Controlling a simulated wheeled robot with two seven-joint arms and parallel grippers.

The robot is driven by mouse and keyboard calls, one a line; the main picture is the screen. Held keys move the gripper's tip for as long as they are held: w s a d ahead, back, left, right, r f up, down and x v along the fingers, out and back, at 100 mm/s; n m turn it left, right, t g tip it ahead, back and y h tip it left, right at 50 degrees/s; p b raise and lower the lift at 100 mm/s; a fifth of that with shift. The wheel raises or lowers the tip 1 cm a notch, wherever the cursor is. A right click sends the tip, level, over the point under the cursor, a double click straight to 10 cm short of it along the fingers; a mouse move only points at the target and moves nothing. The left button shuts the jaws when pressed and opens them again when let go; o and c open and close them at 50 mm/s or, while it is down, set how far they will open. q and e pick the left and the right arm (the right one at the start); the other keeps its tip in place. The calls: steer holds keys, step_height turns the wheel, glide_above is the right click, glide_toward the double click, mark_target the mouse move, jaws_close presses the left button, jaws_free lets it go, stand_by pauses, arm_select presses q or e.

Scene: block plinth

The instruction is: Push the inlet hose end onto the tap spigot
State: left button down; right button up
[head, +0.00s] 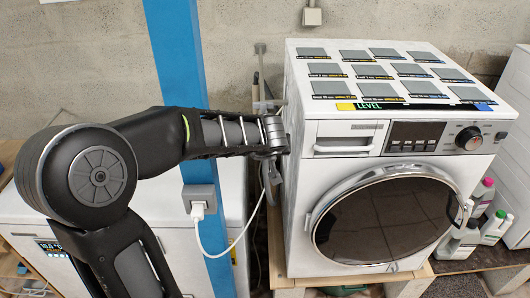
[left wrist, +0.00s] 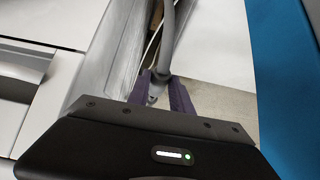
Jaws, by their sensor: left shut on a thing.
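My left gripper (left wrist: 161,88) is shut on the grey hose end (left wrist: 157,92) in the left wrist view, with its purple fingers on either side of it. The grey hose runs up and away from the fingers, along the side of the white washing machine. In the head view my left arm reaches into the gap left of the machine; the fingertips are hidden there behind the wrist. A small grey fitting on a pipe (head: 260,48) on the wall behind this gap may be the tap; I cannot make out a spigot. My right gripper is not in view.
The washing machine (head: 340,230) stands on a wooden plinth, right of the narrow gap. A blue post (head: 178,65) with a socket and white plug (head: 198,207) stands left of the gap. A white appliance (head: 150,215) is behind my arm. Bottles (head: 485,195) stand at right.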

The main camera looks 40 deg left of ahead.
arm_select(q)
steer(key=shift+w+a, duration=0.65)
steer(key=shift+w, duration=0.2)
steer(key=shift+w+a, duration=0.65)
steer(key=shift+w, duration=0.15)
steer(key=shift+w+a, duration=0.6)
steer(key=shift+w, duration=0.2)
steer(key=shift+w+a, duration=0.6)
steer(key=shift+w, duration=0.2)
steer(key=c, duration=0.6)
jaws_free()
steer(key=shift+s+d, duration=0.8)
steer(key=shift+s, duration=0.2)
steer(key=shift+s+d, duration=0.75)
steer(key=shift+s, duration=0.25)
